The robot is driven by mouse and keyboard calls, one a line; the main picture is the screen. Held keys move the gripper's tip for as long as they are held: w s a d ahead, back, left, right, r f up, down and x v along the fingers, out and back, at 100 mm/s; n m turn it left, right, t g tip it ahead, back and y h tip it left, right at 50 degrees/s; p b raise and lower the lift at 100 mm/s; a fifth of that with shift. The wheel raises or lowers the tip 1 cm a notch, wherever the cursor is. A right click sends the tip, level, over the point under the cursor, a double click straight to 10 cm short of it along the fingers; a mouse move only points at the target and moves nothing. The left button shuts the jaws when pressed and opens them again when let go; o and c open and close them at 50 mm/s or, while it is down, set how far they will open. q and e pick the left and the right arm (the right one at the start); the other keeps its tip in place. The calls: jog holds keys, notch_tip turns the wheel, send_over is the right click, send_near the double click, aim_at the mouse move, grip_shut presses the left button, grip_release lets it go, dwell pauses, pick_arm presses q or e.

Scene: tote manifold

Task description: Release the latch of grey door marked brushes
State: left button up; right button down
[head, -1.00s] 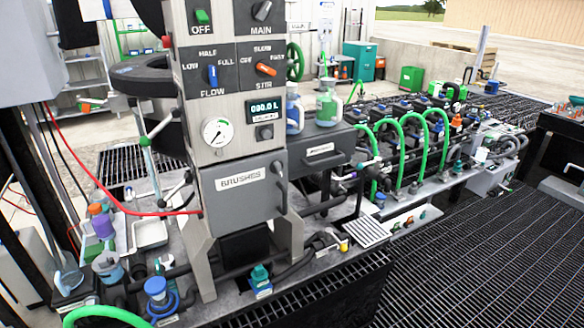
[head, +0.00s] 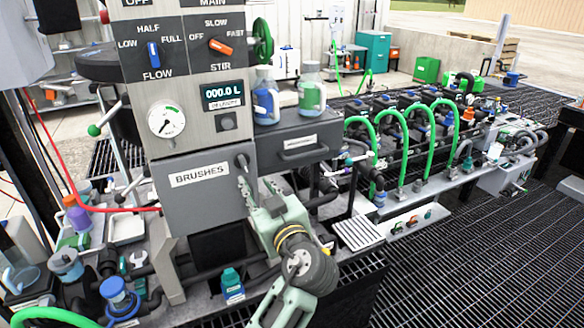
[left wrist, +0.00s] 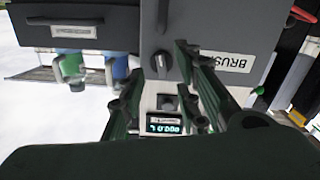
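The grey door (head: 205,205) marked "BRUSHES" is closed on the front of the grey control column. Its dark round latch knob (head: 242,160) is at the door's upper right corner. My left gripper (head: 246,188) is just in front of the door's right edge, below the knob, and covers part of that edge. In the left wrist view, which is upside down, the latch knob (left wrist: 160,63) shows between the spread dark green fingers (left wrist: 160,95). The fingers look open and empty; I cannot tell whether they touch anything. My right gripper is out of view.
A dark drawer (head: 300,142) is right of the door, with bottles on top. The gauge (head: 166,119) and display (head: 222,95) are above the door. A red cable (head: 110,209) runs at the left. Green hoses (head: 395,140) stand at the right, above a grated floor.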

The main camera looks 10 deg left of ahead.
aim_at(245, 166)
pick_arm(q)
jog(key=shift+n, duration=0.3)
jog(key=w+a+p, duration=0.1)
jog(key=w+a+r, duration=0.1)
jog(key=w, duration=0.1)
jog(key=w+a+r+p, duration=0.1)
jog(key=shift+w+a+p, duration=0.3)
jog(key=shift+w+a, duration=0.05)
jog(key=shift+w, duration=0.05)
jog(key=shift+w+a+f, duration=0.2)
jog(key=shift+w+a, duration=0.15)
jog(key=shift+w, duration=0.3)
jog(key=shift+c, duration=0.3)
grip_shut()
